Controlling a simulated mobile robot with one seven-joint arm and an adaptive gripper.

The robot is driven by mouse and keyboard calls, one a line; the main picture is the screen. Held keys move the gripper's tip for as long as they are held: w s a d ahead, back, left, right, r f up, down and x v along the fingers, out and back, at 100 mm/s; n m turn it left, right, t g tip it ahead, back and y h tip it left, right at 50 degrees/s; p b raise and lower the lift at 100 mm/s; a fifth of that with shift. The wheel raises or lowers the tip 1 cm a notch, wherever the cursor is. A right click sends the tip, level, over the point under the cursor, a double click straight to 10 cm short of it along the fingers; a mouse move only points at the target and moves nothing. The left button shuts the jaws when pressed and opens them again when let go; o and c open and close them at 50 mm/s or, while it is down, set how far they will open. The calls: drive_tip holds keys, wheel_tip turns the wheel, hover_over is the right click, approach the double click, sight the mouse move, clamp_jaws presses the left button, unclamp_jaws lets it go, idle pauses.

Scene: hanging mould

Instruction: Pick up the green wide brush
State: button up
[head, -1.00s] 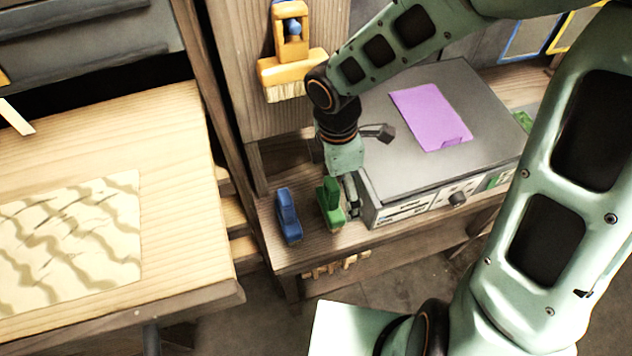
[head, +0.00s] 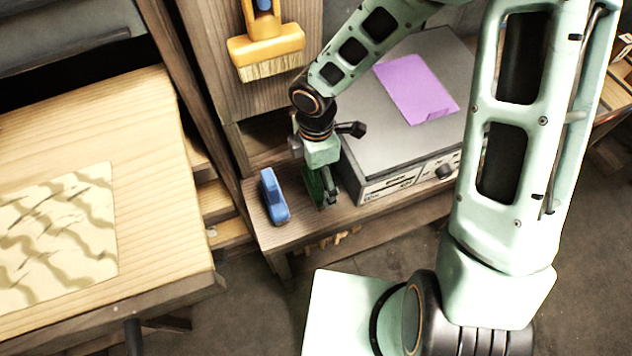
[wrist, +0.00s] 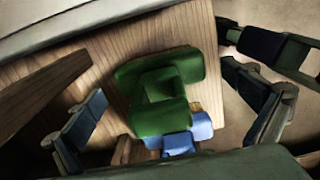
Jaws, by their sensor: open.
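The green wide brush (wrist: 158,95) stands on the low wooden shelf and fills the middle of the wrist view. In the head view the green brush (head: 315,187) is a dark patch mostly hidden by my gripper. My gripper (head: 322,197) points down at it and is open. In the wrist view its fingers lie to the left and right of the green brush, with visible gaps, so nothing is held.
A blue brush (head: 273,196) stands just left of the gripper on the shelf (head: 300,237). A grey box (head: 420,90) with a purple sheet (head: 417,88) stands close on the right. A yellow brush (head: 266,52) hangs on the wooden panel behind.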

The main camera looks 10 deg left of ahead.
drive_tip(key=shift+c, duration=0.6)
drive_tip(key=shift+s, duration=0.1)
drive_tip(key=c, duration=1.8)
drive_tip(key=shift+o, duration=0.2)
